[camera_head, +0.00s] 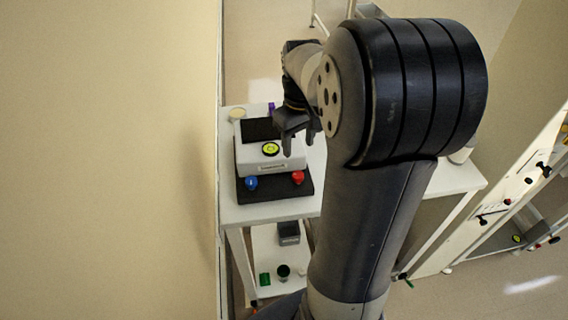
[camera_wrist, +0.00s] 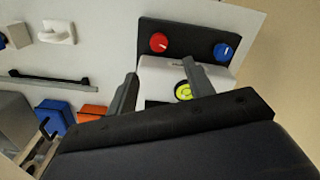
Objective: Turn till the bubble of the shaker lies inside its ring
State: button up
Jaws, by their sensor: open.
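The shaker (camera_head: 262,157) is a white box with a black top on a black base, on a white table. A round yellow-green level (camera_head: 271,149) sits on it. A blue knob (camera_head: 251,183) and a red knob (camera_head: 298,177) stand at its front. My gripper (camera_head: 299,143) is open above the shaker's right side, apart from the knobs. In the wrist view, the red knob (camera_wrist: 158,42) and blue knob (camera_wrist: 223,51) lie beyond my fingers. One finger partly covers the level (camera_wrist: 183,91) there. The bubble is too small to place against its ring.
The wall (camera_head: 150,150) stands close on the left of the table (camera_head: 232,210). A lower shelf (camera_head: 268,258) holds small items. In the wrist view, a blue box (camera_wrist: 55,115), an orange box (camera_wrist: 92,112) and a dark bar (camera_wrist: 48,78) lie to the left.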

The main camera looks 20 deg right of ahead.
aim_at(298, 174)
notch_tip(298, 174, down, 10)
jog(key=shift+s+f+p, duration=0.1)
jog(key=shift+f+p, duration=0.1)
jog(key=shift+p, duration=0.15)
jog(key=c, duration=1)
jog(key=shift+m, duration=0.3)
jog(key=m+b, duration=0.1)
jog(key=m, duration=0.3)
jog(key=shift+d+m, duration=0.1)
jog(key=shift+m, duration=0.3)
jog(key=m, duration=0.5)
